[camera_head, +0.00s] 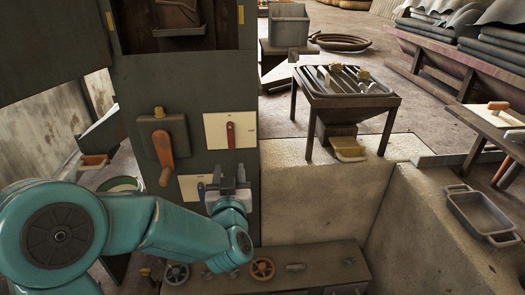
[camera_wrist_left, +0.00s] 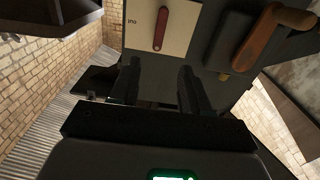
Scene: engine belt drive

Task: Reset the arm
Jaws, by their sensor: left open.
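My left arm comes in teal from the left, and my left gripper (camera_head: 228,176) is in front of the dark cabinet (camera_head: 220,85). Its two fingers point up and stand apart with nothing between them. In the left wrist view the open fingers (camera_wrist_left: 160,80) also show as dark and empty. A red switch handle (camera_head: 230,134) on a white plate is just above the gripper, and it shows in the left wrist view (camera_wrist_left: 160,28). An orange-handled lever (camera_head: 163,150) is to the left. A second white plate (camera_head: 190,187) is partly hidden behind the gripper.
Below the gripper is a low shelf with handwheels (camera_head: 262,268) and small parts. A pale concrete wall (camera_head: 315,200) stands to the right. Further off are a grated metal stand (camera_head: 350,100), a grey box (camera_head: 289,24) and a metal tray (camera_head: 480,212).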

